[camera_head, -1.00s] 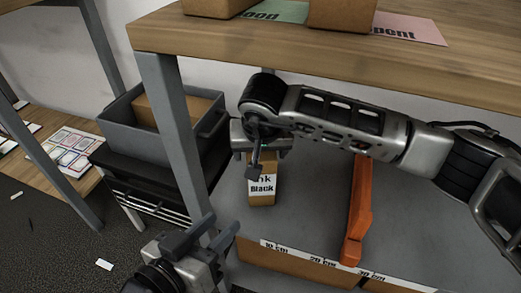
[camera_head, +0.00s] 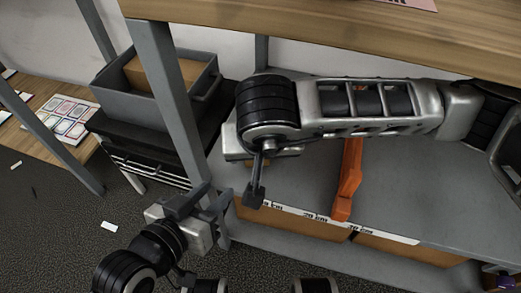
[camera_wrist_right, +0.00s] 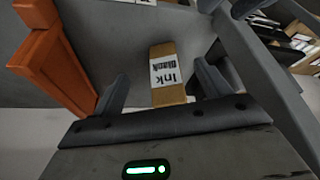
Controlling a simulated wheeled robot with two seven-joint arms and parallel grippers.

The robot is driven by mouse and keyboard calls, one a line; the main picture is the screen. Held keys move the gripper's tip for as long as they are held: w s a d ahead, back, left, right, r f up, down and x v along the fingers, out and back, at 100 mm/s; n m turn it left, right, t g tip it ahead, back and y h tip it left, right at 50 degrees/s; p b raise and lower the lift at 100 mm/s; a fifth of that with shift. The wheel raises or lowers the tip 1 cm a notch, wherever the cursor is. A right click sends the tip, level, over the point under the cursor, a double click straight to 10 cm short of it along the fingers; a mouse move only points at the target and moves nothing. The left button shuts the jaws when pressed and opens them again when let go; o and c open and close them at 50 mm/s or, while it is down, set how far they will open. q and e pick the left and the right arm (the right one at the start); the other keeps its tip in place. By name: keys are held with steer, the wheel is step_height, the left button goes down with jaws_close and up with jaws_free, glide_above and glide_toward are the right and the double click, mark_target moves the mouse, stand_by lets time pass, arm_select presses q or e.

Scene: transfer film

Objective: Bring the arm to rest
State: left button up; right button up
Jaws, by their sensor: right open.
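My right arm reaches in from the right over the grey shelf (camera_head: 300,180) in the head view. Its wrist hides most of my right gripper (camera_head: 256,195); one dark finger hangs down. In the right wrist view my right gripper (camera_wrist_right: 162,88) is open.
An orange piece (camera_head: 347,185) stands on the shelf under my right arm. A wooden top (camera_head: 300,40) hangs over the arm. A grey bin (camera_head: 125,90) with a brown box stands at left behind a metal post (camera_head: 165,90). The floor at lower left is mostly clear.

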steer(key=shift+s, duration=0.25)
stand_by(0.3)
